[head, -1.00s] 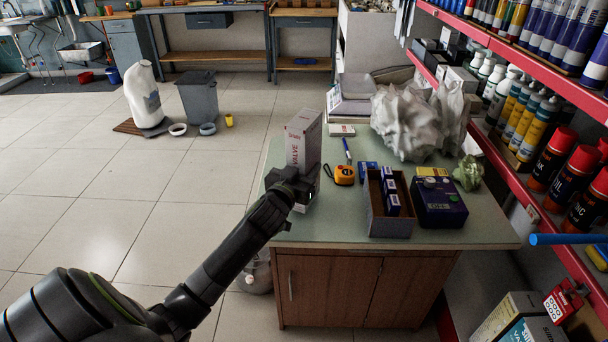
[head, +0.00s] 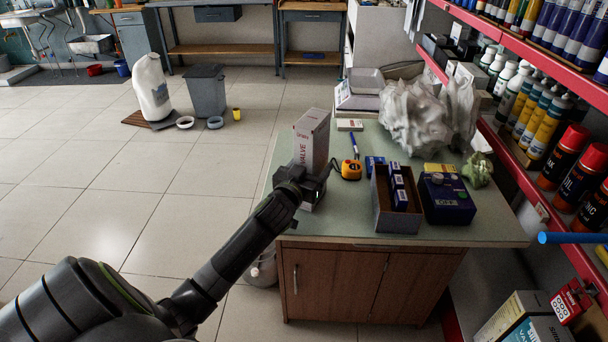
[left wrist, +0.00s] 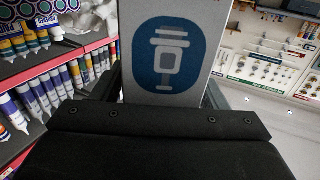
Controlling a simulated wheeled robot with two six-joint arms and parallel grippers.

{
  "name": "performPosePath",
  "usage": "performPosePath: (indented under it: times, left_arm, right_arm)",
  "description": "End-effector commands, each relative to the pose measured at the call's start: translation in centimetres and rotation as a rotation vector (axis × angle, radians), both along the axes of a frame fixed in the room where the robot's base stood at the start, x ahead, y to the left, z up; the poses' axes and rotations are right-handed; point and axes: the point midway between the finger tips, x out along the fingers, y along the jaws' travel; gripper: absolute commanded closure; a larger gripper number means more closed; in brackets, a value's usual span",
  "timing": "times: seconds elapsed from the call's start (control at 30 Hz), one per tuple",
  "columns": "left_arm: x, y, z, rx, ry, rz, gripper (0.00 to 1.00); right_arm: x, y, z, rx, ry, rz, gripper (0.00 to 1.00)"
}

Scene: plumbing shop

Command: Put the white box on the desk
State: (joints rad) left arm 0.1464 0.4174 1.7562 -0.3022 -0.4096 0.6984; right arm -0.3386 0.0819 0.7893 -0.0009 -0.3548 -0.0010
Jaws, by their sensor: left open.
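The white box (head: 312,140), printed with red "VALVE" lettering, stands upright at the left edge of the green-topped desk (head: 340,222). My left gripper (head: 308,184) is at the lower part of the box, on its near side. In the left wrist view the box (left wrist: 177,50) shows a blue valve symbol and stands close in front of the gripper (left wrist: 160,100), between its fingers. The jaws are open around it. The bottom of the box is partly hidden behind the gripper. My right gripper does not show.
On the desk are an orange tape measure (head: 350,169), a blue pen (head: 354,146), an open grey box (head: 397,218) with small blue boxes, a dark blue device (head: 445,200), crumpled white plastic (head: 412,115) and a scale (head: 358,98). Red shelves (head: 530,165) flank the right.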

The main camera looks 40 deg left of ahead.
Motion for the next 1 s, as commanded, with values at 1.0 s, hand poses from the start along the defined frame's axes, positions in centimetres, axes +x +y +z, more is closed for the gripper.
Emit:
performPosePath:
  times: [1.0]
  left_arm:
    - [-11.9, -1.9, 0.1, 0.000, -0.002, 0.001, 0.33]
  right_arm:
    - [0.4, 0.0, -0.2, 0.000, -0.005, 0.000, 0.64]
